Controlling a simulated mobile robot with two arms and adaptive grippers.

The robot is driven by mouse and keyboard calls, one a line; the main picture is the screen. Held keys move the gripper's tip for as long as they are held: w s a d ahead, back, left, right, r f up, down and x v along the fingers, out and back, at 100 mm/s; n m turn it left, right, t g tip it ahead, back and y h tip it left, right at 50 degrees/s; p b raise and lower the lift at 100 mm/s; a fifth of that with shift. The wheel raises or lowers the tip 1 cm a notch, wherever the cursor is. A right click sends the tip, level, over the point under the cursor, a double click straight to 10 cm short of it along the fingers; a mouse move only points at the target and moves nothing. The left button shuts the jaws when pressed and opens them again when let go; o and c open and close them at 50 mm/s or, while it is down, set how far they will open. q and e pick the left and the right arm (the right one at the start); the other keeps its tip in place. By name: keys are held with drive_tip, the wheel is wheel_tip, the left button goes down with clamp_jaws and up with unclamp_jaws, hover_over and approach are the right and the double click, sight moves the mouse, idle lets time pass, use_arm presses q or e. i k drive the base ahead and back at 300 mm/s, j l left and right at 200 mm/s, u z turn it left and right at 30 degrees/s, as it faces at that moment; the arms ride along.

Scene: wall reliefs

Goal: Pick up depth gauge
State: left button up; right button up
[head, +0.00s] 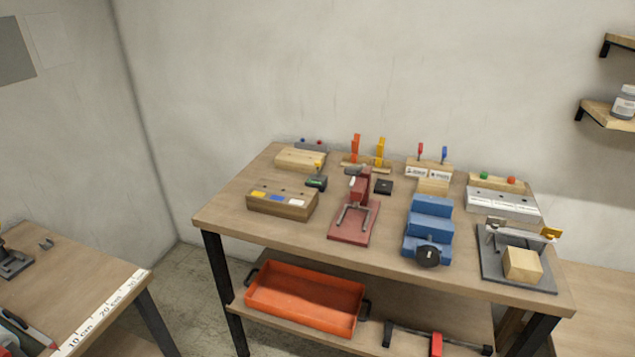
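I cannot single out a depth gauge with certainty at this distance. A wooden workbench (291,237) stands against the wall with several small tools and blocks on it. A small dark object (46,244) lies on another table (75,278) at the left and is too small to identify. A yellow-ended piece (551,232) sits at the right of the workbench, by a dark plate with a wooden block, and its kind is unclear. Neither of my grippers is in view.
On the workbench stand a blue stepped vise (430,222), a red stand (352,220), a wooden box (282,203) and a wooden block (522,264). An orange tray (305,297) and a black-and-red clamp (436,344) lie on its lower shelf. A floor gap separates the tables.

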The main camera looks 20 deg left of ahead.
sight(320, 183)
drive_tip(key=i+j+z, duration=0.15)
drive_tip(key=j+z, duration=0.25)
drive_tip(key=j, duration=0.35)
drive_tip(key=j+z, duration=0.4)
drive_tip(key=j, duration=0.4)
